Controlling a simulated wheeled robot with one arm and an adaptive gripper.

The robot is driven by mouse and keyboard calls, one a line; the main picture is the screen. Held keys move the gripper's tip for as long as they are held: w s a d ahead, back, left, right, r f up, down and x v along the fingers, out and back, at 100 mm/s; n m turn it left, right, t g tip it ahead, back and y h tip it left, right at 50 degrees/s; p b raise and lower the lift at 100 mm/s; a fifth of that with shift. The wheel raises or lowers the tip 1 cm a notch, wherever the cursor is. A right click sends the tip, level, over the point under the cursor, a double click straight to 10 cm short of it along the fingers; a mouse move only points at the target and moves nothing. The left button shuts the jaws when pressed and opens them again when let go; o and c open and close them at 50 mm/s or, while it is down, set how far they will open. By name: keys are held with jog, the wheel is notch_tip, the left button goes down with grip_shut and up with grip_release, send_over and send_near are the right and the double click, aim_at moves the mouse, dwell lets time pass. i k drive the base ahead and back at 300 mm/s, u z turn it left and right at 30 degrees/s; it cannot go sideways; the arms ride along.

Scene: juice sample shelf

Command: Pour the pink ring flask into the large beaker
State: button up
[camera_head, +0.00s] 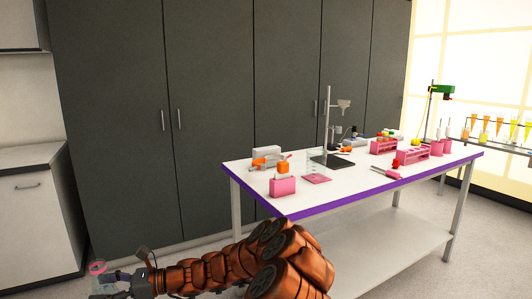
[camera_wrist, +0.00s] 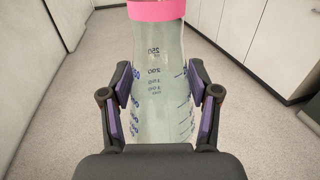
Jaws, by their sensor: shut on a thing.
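My gripper (camera_wrist: 160,100) is shut on the pink ring flask (camera_wrist: 158,60), a clear vessel with blue graduation marks and a pink ring (camera_wrist: 157,10) near its top. One finger pad presses each side of the glass. In the head view, the flask's pink ring (camera_head: 97,267) shows at the lower left, with my gripper (camera_head: 118,287) beside it, low over the floor and away from the table. A clear beaker (camera_head: 316,160), probably the large beaker, stands on the white table near its left end. I cannot make out any liquid level in the flask.
The white table (camera_head: 345,187) has a purple edge. Near the beaker are a pink pad (camera_head: 316,179), a pink holder (camera_head: 283,187) and a stand (camera_head: 328,120). Pink racks (camera_head: 412,156) stand farther right. Dark cabinets (camera_head: 120,110) line the back. Open floor lies left of the table.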

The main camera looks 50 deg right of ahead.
aim_at(316, 158)
jog(key=u, duration=1.4)
jog(key=k, duration=0.95)
jog(key=z, duration=1.45)
